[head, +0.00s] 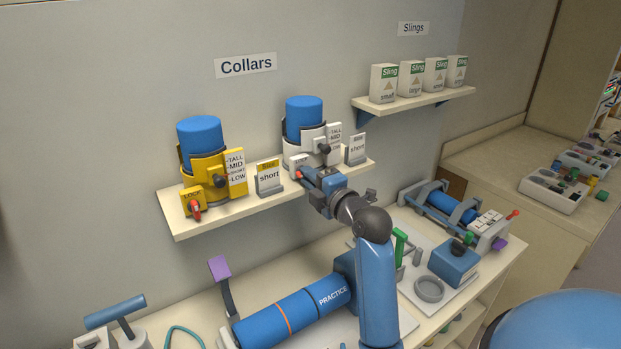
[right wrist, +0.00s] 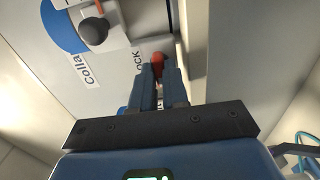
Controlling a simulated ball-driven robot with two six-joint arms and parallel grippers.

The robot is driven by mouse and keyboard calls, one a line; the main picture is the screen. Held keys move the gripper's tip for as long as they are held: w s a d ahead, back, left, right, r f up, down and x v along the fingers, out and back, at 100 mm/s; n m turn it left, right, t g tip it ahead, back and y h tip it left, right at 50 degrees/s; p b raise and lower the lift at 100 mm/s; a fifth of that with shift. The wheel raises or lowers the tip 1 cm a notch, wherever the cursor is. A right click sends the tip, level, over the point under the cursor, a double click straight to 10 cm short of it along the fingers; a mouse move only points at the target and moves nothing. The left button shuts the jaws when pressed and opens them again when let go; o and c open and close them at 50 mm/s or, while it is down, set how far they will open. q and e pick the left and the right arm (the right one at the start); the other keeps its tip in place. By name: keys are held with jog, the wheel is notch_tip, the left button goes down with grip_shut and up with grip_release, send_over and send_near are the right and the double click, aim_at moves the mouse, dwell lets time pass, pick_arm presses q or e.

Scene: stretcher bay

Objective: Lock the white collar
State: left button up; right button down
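The white collar (head: 290,128) stands on the wall shelf around a blue cylinder (head: 304,108). A dark knob (head: 325,148) sits beside its height label (head: 334,132); the label's lower part is hard to read. My right gripper (head: 302,172) is at the collar's lower front. In the right wrist view its two fingers (right wrist: 160,75) are close together with the collar's red lock lever (right wrist: 158,59) between their tips. The word LOCK is partly hidden beside it. The knob also shows there (right wrist: 93,30). My left gripper is not in view.
A yellow collar (head: 203,172) with its own red lever (head: 196,208) stands left on the same shelf (head: 240,212). "Short" cards (head: 268,178) stand beside both collars. The bench below holds a blue PRACTICE cylinder (head: 290,315) and a blue box (head: 454,265). A sling shelf (head: 420,102) is at right.

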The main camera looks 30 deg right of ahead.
jog(key=shift+m, duration=0.3)
jog(key=m+p, duration=0.1)
jog(key=m, duration=1.6)
dwell(0.3)
jog(key=shift+f+m, duration=0.1)
jog(key=shift+m, duration=0.2)
jog(key=c, duration=1.4)
grip_release()
